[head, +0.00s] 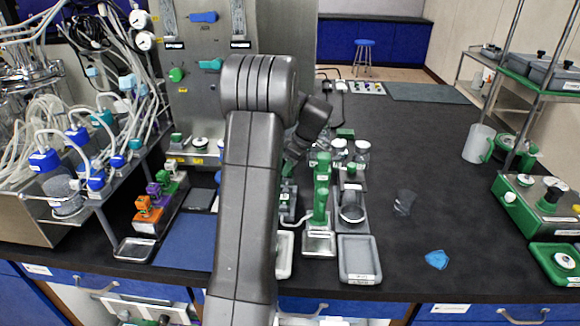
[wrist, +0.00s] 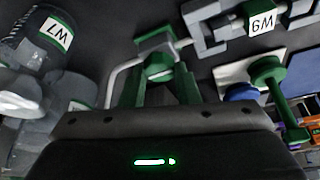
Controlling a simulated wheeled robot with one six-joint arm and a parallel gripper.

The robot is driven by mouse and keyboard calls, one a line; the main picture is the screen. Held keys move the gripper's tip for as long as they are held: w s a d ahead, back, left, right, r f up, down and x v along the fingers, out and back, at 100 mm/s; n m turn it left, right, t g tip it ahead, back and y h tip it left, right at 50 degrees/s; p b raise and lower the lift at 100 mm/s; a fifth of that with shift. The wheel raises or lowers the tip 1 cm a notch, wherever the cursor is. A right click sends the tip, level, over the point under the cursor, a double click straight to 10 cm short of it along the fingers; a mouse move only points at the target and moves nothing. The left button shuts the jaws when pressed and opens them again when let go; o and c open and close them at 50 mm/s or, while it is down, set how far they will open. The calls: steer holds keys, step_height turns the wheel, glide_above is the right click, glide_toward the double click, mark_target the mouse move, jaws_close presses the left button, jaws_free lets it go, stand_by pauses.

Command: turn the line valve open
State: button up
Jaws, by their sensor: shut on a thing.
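In the wrist view a green knob (wrist: 160,68), which looks like the line valve's handle, sits by a green and grey block with a grey bent tube running off to its left. My gripper (wrist: 160,84) is shut on this knob, one green finger on each side. The knob's turn angle is hard to read from here. In the head view my arm covers most of the spot, and my gripper (head: 290,165) shows only partly, low among the fixtures right of the arm. The valve itself is hidden or too small there to tell.
In the head view a tall green fixture (head: 321,190) stands close by. The bench's right middle is mostly clear.

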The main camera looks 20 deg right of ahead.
steer(key=o, duration=1)
steer(key=shift+c, duration=0.2)
steer(key=v, duration=1.4)
steer(key=shift+f, duration=0.15)
steer(key=x, duration=1.3)
steer(key=shift+w+a+f, duration=0.15)
steer(key=shift+f, duration=0.2)
steer(key=shift+r, duration=0.1)
